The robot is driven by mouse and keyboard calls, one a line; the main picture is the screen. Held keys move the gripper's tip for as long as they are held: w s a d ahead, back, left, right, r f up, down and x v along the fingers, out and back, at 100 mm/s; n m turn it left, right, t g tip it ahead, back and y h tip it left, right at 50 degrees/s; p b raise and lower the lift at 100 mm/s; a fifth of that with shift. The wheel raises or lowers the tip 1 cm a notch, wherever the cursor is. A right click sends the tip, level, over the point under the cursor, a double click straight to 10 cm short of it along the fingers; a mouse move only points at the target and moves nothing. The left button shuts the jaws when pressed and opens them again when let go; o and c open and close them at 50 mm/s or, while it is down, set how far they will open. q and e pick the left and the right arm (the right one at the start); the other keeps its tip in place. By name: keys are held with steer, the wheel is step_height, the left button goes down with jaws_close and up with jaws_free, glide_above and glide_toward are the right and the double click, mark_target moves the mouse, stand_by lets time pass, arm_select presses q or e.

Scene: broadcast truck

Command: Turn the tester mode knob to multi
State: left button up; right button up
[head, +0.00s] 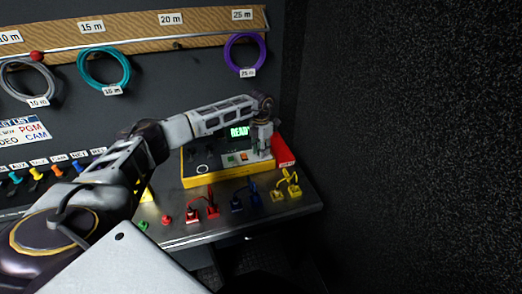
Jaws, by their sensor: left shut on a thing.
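The tester (198,170) is a yellow-edged box with a dark face on the bench. My left gripper (263,151) points down at the right part of that panel and is shut on what appears to be the mode knob. The fingers hide the knob, so its setting and labels cannot be read. My right gripper is not in view.
Red (203,210), blue (245,198) and yellow (287,187) cable pieces lie along the bench (252,222) in front of the tester. A red block (284,151) is at its right side. Coiled cables, including a purple one (229,56), hang behind. A dark wall (420,130) bounds the right.

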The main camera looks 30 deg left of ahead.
arm_select(q)
steer(key=m, duration=0.3)
steer(key=shift+m, duration=0.4)
steer(key=m, duration=0.3)
steer(key=shift+b, duration=0.3)
steer(key=shift+m, duration=0.5)
steer(key=shift+w+a+m, duration=0.1)
steer(key=shift+m, duration=0.5)
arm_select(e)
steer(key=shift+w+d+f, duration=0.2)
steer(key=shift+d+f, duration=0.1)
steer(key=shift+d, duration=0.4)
arm_select(q)
steer(key=shift+r, duration=0.1)
steer(key=o, duration=1)
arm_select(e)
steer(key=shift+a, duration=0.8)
